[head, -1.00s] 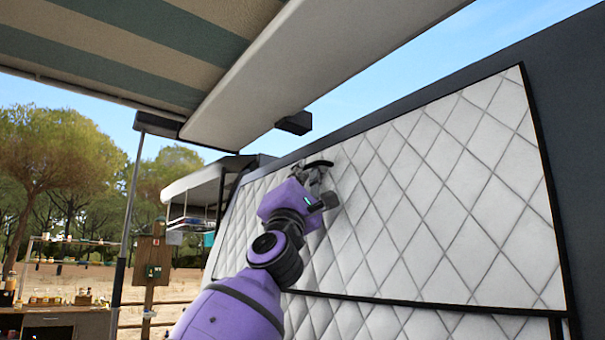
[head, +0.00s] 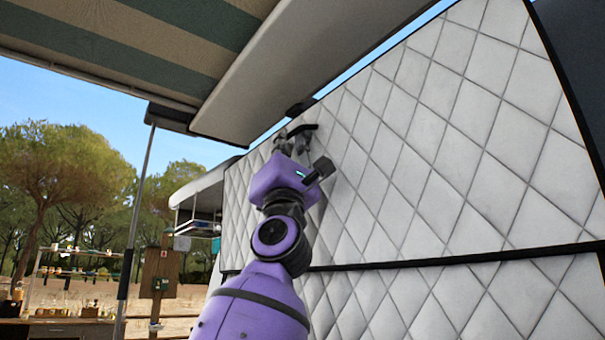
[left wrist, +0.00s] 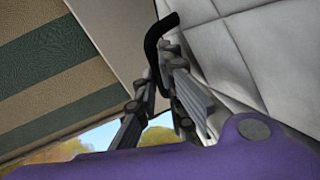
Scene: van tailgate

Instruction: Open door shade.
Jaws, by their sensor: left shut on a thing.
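The door shade (head: 445,150) is a large grey-white quilted panel with a black lower edge, filling the right half of the head view. A dark curved handle (head: 303,129) sits near its upper left edge; in the left wrist view the black handle (left wrist: 154,45) rises between the fingers. My left gripper (head: 292,143) is shut on this handle, and its fingers also show in the left wrist view (left wrist: 158,97). The purple wrist is below it, close to the shade's face. My right gripper is not in view.
A striped awning (head: 130,45) and a pale overhead beam (head: 285,62) hang above, close to the handle. A thin post (head: 137,200) stands left. More quilted panel (head: 450,300) lies below the shade. Shelves with small items (head: 75,285) stand far left.

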